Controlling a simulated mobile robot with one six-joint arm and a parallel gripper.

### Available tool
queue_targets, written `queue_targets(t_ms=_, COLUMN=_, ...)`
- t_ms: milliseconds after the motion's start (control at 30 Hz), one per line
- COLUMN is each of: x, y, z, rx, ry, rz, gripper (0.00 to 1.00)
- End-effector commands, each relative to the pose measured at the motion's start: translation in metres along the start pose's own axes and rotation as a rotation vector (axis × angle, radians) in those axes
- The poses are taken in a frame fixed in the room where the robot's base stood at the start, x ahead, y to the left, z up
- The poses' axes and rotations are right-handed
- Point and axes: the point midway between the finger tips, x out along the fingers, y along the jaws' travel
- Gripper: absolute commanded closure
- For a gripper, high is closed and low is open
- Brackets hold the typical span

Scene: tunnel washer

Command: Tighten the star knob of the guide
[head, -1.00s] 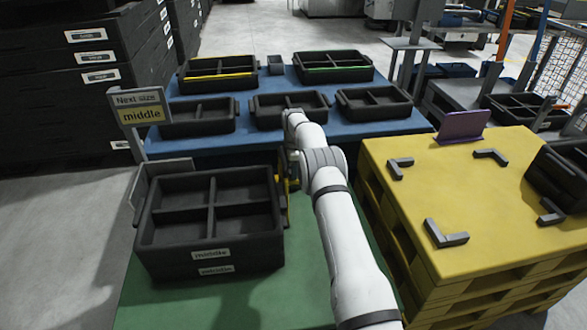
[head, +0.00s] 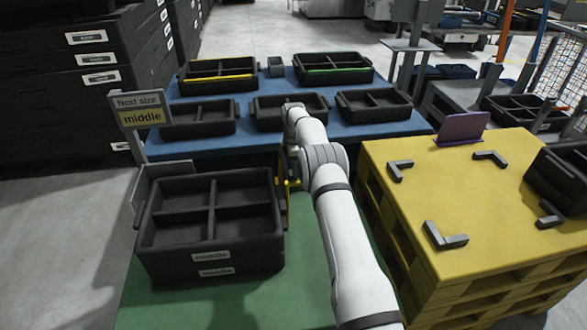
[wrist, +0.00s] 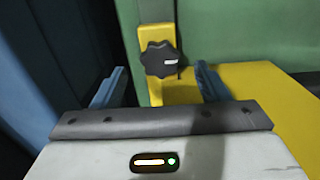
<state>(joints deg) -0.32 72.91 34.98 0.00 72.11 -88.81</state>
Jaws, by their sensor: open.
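The star knob (wrist: 160,59) is black and lobed, with a white mark on its face. In the wrist view it sits on the upright yellow part of the guide (wrist: 155,34). My gripper (wrist: 161,70) is open, with one blue-grey finger at each side of the knob and visible gaps between. I cannot tell how far the fingertips are from it in depth. In the head view only a little of the yellow guide (head: 294,185) shows beside the black crate; my arm hides the knob and the gripper.
A black divided crate (head: 212,262) labelled "middle" stands on the green table (head: 222,308). A sign (head: 139,110) reads "Next size middle". A blue table (head: 225,146) with several black trays lies behind. A yellow pallet stand (head: 400,215) with grey corner pieces is at right.

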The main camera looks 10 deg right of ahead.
Motion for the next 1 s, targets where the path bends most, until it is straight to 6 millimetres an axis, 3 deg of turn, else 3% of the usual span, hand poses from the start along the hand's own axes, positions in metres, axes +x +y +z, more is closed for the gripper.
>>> queue_targets(t_ms=100, x=-0.025, y=0.001, z=0.000, rx=0.000, ry=0.000, rz=0.003, gripper=0.32)
queue_targets(t_ms=233, x=-0.043, y=0.001, z=0.000, rx=0.000, ry=0.000, rz=0.001, gripper=0.32)
queue_targets(t_ms=767, x=-0.053, y=0.000, z=0.000, rx=0.008, ry=0.000, rz=0.002, gripper=0.32)
queue_targets(t_ms=867, x=-0.079, y=-0.004, z=0.000, rx=0.046, ry=0.000, rz=0.010, gripper=0.32)
queue_targets(t_ms=1000, x=-0.144, y=-0.021, z=0.001, rx=0.165, ry=0.003, rz=0.028, gripper=0.32)
